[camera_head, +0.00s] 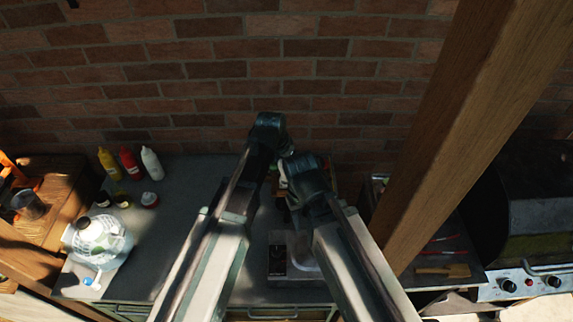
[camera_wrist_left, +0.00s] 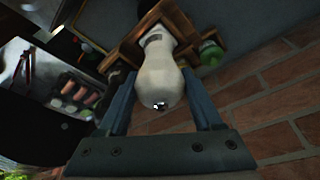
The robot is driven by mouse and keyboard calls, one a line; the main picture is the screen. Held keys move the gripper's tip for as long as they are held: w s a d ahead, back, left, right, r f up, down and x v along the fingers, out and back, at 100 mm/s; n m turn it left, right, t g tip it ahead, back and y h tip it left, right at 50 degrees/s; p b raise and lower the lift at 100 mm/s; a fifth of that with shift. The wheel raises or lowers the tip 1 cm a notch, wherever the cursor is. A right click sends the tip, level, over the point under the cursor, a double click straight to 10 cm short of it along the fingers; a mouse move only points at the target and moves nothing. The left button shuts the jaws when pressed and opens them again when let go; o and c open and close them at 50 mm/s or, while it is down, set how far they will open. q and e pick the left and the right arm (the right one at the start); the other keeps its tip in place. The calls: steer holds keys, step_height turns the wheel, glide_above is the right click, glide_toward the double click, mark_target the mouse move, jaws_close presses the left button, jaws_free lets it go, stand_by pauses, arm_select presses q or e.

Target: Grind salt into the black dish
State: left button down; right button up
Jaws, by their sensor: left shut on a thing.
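A cream-white grinder (camera_wrist_left: 158,80) with a darker band is between the two fingers of my left gripper (camera_wrist_left: 160,76) in the left wrist view, and the gripper is shut on it. In the head view my left wrist (camera_head: 268,130) reaches far forward near the brick wall, and its fingers and the grinder are hidden. My right wrist (camera_head: 303,172) is close beside it on the right; its fingers are hidden, so its opening cannot be told. I cannot make out the black dish for certain in either view.
A wooden rack (camera_wrist_left: 134,36) with a green-capped bottle (camera_wrist_left: 210,52) is beyond the grinder. Yellow, red and white bottles (camera_head: 150,163) stand at the back left. A wooden post (camera_head: 470,130) and a grill (camera_head: 530,225) are at the right.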

arm_select(q)
steer(key=m+g+h, duration=0.1)
steer(key=m, duration=0.4)
steer(key=n, duration=0.3)
steer(key=shift+s+t+y, duration=0.15)
steer(key=shift+t+y, duration=0.15)
steer(key=n+y, duration=0.1)
steer(key=n, duration=0.3)
steer(key=shift+t, duration=0.3)
steer(key=m+h, duration=0.1)
steer(key=m, duration=0.2)
steer(key=shift+m, duration=0.4)
steer(key=shift+c, duration=1)
jaws_free()
